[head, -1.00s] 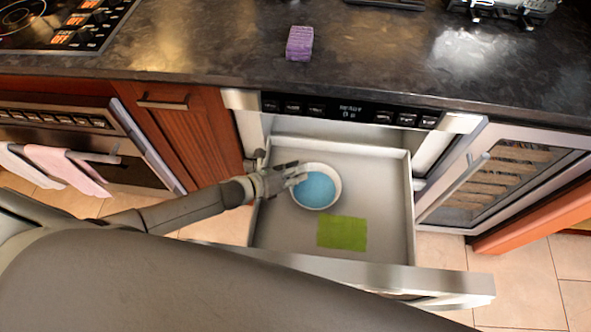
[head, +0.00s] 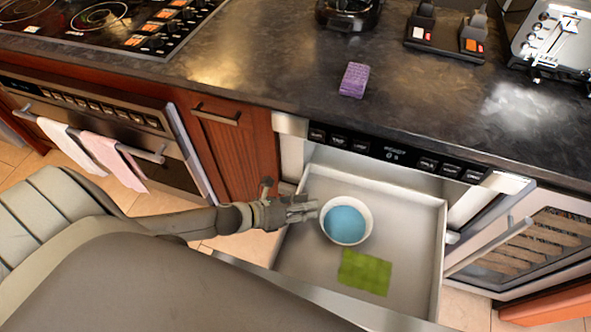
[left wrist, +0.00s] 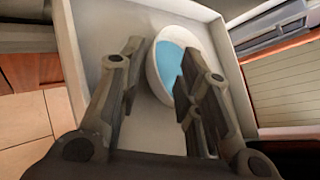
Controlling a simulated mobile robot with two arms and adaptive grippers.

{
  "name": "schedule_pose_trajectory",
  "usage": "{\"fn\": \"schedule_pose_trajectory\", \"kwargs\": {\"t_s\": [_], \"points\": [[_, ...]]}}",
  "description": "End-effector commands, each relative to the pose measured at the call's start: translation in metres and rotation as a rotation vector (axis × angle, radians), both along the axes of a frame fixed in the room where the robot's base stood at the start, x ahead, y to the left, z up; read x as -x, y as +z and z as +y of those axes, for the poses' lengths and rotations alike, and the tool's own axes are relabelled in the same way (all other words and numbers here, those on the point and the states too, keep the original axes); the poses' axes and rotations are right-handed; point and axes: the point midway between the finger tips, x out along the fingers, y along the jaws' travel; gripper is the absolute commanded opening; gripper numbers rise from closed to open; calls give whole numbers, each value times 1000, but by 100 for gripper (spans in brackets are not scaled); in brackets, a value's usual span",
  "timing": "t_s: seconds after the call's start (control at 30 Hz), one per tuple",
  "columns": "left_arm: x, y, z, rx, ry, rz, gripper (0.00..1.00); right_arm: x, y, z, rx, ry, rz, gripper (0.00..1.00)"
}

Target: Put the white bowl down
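The white bowl (head: 346,239), blue inside, sits upright on the floor of the open microwave drawer (head: 412,238), towards its left side. In the left wrist view the bowl (left wrist: 155,82) lies just past my fingers, and the right finger covers part of it. My left gripper (head: 312,209) reaches over the drawer's left wall, with its tips just left of the bowl's rim. Its fingers are spread, with nothing gripped between them (left wrist: 160,60). I cannot tell whether a finger touches the rim. My right gripper is out of view.
A green square (head: 365,273) lies on the drawer floor in front of the bowl. A purple sponge (head: 354,80) sits on the dark counter (head: 270,65). An oven with towels (head: 90,145) is at left, and a glass-fronted door (head: 530,245) stands at right.

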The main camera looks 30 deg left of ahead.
Motion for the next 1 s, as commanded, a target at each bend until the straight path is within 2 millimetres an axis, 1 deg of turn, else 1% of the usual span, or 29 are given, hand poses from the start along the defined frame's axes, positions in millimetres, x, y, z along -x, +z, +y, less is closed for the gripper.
{"fn": "schedule_pose_trajectory", "kwargs": {"t_s": [0.03,0.13,0.3,1.0], "points": [[6,2,3,0,-1,2,32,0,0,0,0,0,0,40],[14,7,9,0,0,1,32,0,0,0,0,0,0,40],[20,12,14,1,-1,0,32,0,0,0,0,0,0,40],[22,13,15,1,1,0,32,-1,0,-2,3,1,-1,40]]}}
